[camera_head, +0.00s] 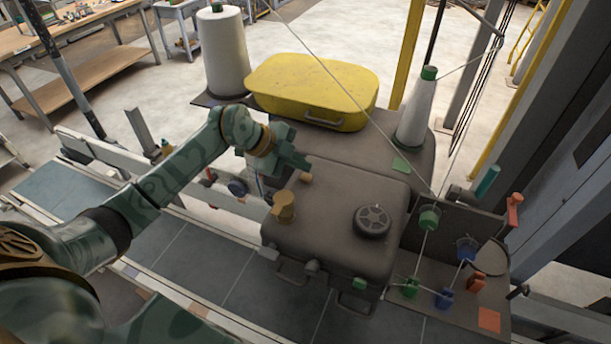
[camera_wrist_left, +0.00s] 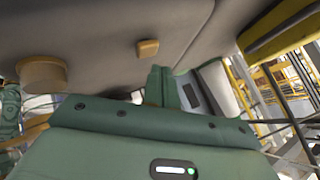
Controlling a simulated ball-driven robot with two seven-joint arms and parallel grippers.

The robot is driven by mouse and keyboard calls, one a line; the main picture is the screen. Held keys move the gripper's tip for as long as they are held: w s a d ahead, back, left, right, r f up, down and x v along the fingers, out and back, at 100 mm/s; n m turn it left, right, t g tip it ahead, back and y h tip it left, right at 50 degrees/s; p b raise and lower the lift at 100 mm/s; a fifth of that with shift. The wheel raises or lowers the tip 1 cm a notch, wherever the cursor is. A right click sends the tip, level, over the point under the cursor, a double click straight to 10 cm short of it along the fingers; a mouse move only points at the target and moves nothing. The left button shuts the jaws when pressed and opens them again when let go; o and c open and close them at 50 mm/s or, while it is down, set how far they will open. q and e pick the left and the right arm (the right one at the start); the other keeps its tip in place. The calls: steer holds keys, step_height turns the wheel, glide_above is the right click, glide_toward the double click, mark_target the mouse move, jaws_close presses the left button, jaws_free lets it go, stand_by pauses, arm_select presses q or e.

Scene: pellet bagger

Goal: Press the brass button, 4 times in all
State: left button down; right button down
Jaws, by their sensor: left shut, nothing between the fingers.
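A small, square brass-coloured button (camera_head: 306,179) sits on the grey machine housing, near its far left edge. It also shows in the left wrist view (camera_wrist_left: 147,48), raised from the grey surface. A larger round brass-coloured knob (camera_head: 284,207) stands nearer on the same housing, and it shows at the left in the wrist view (camera_wrist_left: 42,74). My left gripper (camera_head: 299,162) is shut and empty just beyond the small button. In the wrist view its fingertips (camera_wrist_left: 162,84) appear beside the button with a gap between them. My right gripper is not in view.
A black round dial (camera_head: 372,220) sits on the housing (camera_head: 335,245). Behind are a yellow lidded case (camera_head: 312,88), a white spool (camera_head: 223,50) and a white cone (camera_head: 415,112) with thread. Green and blue thread guides (camera_head: 429,217) stand at right.

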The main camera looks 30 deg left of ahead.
mark_target(301, 176)
arm_select(q)
steer(key=shift+f, duration=0.4)
steer(key=shift+f, duration=0.55)
stand_by(0.5)
steer(key=shift+r, duration=0.15)
steer(key=shift+r+p, duration=0.85)
steer(key=shift+p, duration=0.2)
step_height(301, 176, up, 6)
steer(key=p, duration=0.6)
steer(key=shift+p, duration=0.35)
stand_by(1.6)
